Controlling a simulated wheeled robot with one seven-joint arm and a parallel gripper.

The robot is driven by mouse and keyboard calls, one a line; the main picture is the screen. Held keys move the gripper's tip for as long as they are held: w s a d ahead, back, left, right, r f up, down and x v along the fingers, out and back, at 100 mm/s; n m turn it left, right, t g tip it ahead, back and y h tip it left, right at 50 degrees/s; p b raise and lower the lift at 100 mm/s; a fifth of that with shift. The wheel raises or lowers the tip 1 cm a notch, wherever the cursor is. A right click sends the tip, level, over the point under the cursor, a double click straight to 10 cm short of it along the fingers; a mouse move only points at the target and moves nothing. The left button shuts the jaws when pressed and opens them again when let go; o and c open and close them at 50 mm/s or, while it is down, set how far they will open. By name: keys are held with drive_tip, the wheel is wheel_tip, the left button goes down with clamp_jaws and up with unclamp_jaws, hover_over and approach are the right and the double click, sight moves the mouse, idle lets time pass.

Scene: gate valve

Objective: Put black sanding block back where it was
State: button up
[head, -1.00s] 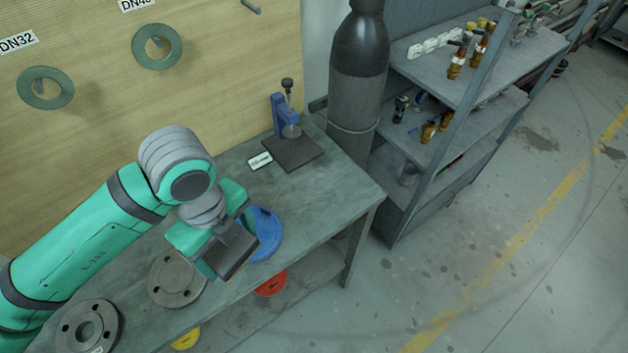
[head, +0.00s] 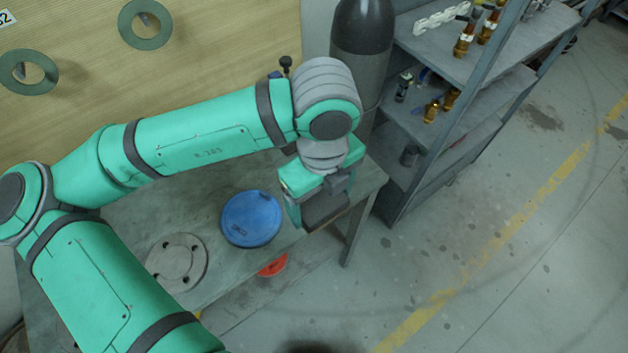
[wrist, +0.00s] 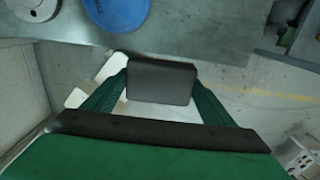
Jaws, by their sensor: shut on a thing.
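My gripper (head: 323,205) is shut on the black sanding block (head: 327,209), a dark, flat-faced block. In the head view my gripper holds it near the right front end of the workbench (head: 215,285). In the wrist view the block (wrist: 161,82) sits between the two green fingers, over the floor just off the bench edge (wrist: 190,50). The block is clear of the bench top in that view. My arm hides most of the blue press (head: 285,66) at the back of the bench.
A blue disc (head: 252,219) and a grey flange (head: 176,262) lie on the bench. A red part (head: 273,266) is on the lower shelf. A dark gas cylinder (head: 361,40) and a metal shelf rack (head: 440,140) with brass fittings stand to the right. The floor at right is open.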

drive_tip(key=w+f, duration=0.2)
drive_tip(key=w, duration=0.1)
drive_tip(key=w+f, duration=0.3)
drive_tip(key=w, duration=0.1)
drive_tip(key=w+a+f, duration=0.1)
drive_tip(key=w+f, duration=0.1)
drive_tip(key=w, duration=0.2)
drive_tip(key=shift+f, duration=0.4)
drive_tip(key=shift+w+a+f, duration=0.1)
drive_tip(key=shift+w+f, duration=0.45)
drive_tip(key=shift+f, duration=0.05)
drive_tip(key=shift+w+f, duration=0.1)
drive_tip(key=shift+f, duration=1.5)
drive_tip(key=shift+f, duration=0.1)
drive_tip(key=o, duration=1.3)
wheel_tip(320, 180, up, 12)
drive_tip(key=shift+r, duration=0.1)
